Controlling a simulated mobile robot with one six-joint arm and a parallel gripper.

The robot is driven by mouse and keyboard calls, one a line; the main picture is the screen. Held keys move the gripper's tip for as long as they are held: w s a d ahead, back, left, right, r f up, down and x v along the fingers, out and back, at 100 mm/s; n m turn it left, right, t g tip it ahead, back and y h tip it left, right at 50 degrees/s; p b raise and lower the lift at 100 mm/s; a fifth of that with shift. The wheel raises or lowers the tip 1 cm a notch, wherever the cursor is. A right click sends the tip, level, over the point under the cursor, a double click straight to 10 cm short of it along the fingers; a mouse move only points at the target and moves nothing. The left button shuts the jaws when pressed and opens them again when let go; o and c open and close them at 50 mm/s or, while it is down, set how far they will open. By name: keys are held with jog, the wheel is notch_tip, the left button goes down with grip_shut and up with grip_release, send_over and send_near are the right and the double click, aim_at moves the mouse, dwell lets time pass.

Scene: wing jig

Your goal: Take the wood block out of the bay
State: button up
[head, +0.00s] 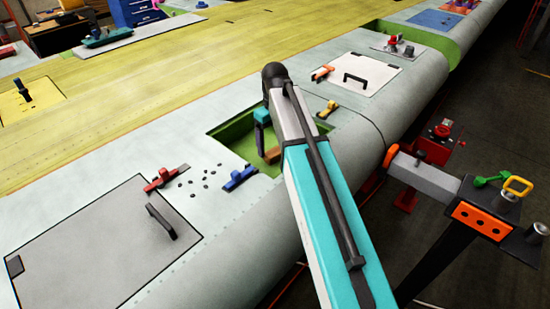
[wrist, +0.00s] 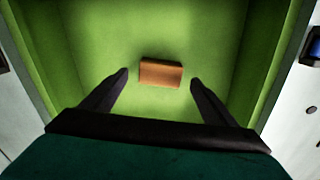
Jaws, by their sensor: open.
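The wood block (wrist: 160,74) is a small brown-orange block lying on the green floor of the bay (wrist: 160,25) in the wrist view. In the head view the block (head: 272,155) shows partly, beside my arm, inside the open bay (head: 232,135) in the wing skin. My gripper (wrist: 158,77) is open and empty, pointing down into the bay. In the wrist view its two dark fingers lie on either side of the block, apart from it. How far the fingertips are above the block I cannot tell.
Green bay walls stand close around my gripper. Blue (head: 238,178), red (head: 164,178) and yellow (head: 328,109) clamps sit near the opening, with several small dark fasteners (head: 196,176). A panel with a handle (head: 100,240) lies at lower left, a white panel (head: 358,75) beyond.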

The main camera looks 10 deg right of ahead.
aim_at(275, 151)
jog(key=shift+f+b, duration=0.9)
jog(key=shift+f, duration=0.65)
jog(key=c, duration=1.1)
jog(key=shift+r, duration=0.2)
jog(key=shift+c, duration=0.2)
notch_tip(275, 151, up, 10)
jog(key=b, duration=0.2)
jog(key=shift+f, duration=0.15)
